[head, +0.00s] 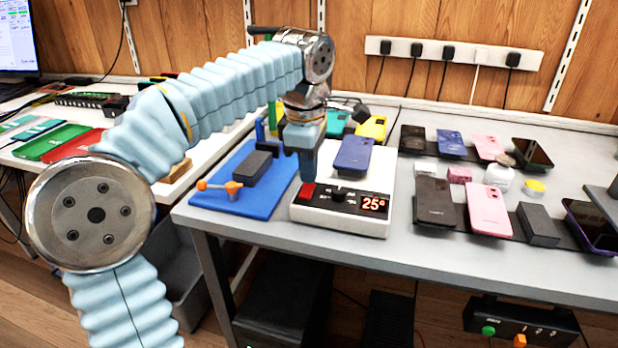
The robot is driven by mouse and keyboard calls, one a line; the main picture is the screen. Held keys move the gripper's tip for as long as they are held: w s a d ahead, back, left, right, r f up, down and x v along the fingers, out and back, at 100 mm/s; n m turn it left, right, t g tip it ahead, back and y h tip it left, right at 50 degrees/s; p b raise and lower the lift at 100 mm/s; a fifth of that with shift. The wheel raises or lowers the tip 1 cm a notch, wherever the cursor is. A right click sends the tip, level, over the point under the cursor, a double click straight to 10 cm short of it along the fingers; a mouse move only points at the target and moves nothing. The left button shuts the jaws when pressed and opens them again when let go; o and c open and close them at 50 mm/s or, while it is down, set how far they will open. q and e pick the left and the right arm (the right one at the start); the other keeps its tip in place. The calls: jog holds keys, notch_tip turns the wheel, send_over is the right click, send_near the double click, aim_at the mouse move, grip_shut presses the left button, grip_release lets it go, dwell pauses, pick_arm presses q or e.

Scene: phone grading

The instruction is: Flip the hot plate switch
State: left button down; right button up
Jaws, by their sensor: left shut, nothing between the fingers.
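The hot plate (343,215) is a white box near the front left of the grey table. Its front panel has a red switch (308,191) at the left, a dark knob (339,194) and a display reading 25°. A blue phone (353,154) rests on its top. My left gripper (307,177) is shut and empty, pointing down just above the red switch; I cannot tell whether it touches it. The gripper covers part of the hot plate's left side. My right gripper is not in view.
A blue mat (226,200) with a dark block and an orange-ended tool lies left of the hot plate. Several phones (434,200) and small boxes fill the table's right side. A power strip (454,52) is on the wall.

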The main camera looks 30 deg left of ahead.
pick_arm(q)
jog(key=shift+w+f, duration=0.1)
jog(key=shift+f, duration=0.5)
jog(key=shift+w+f, duration=0.1)
jog(key=shift+f, duration=0.2)
jog(key=shift+s, duration=0.25)
jog(key=shift+s+d, duration=0.15)
jog(key=shift+s, duration=0.35)
